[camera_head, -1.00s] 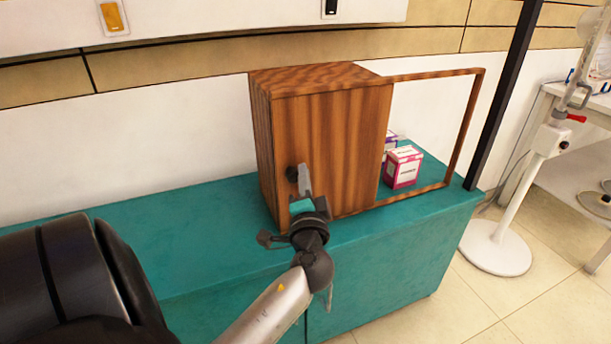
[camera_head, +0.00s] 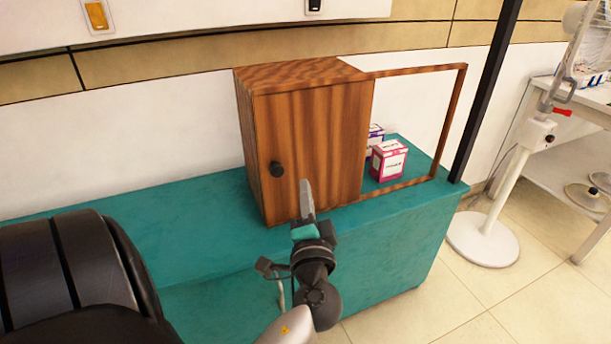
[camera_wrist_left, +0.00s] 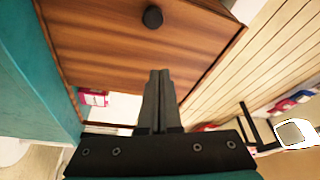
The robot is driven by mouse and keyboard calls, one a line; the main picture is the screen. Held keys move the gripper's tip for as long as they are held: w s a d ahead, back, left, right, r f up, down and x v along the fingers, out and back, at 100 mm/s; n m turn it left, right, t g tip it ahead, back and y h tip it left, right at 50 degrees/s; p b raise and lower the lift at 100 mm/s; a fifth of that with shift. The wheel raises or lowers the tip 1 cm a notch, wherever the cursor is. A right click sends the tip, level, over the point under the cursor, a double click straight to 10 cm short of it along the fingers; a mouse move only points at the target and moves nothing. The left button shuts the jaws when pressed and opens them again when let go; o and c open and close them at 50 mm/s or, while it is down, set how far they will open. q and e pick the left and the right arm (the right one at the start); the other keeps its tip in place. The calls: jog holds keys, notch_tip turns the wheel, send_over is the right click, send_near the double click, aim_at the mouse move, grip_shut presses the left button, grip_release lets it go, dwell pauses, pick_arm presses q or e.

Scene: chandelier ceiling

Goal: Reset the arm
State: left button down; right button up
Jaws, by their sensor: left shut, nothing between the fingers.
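My left gripper (camera_head: 307,196) is shut and empty. It is in front of the wooden cabinet (camera_head: 315,140), to the right of and below the cabinet's dark round knob (camera_head: 277,168). In the left wrist view the shut fingers (camera_wrist_left: 158,85) point toward the wooden door (camera_wrist_left: 120,45), with the knob (camera_wrist_left: 153,17) beyond their tips. The knob is apart from the fingers. My right gripper is not in view.
The cabinet stands on a teal counter (camera_head: 160,260). An open wooden frame (camera_head: 450,115) extends from its right side, with pink-and-white boxes (camera_head: 388,160) behind it. A black post (camera_head: 487,95) and a white stand (camera_head: 500,205) are to the right.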

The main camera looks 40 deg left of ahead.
pick_arm(q)
jog(key=shift+s+d, duration=0.2)
jog(key=shift+d, duration=0.1)
jog(key=shift+f, duration=0.1)
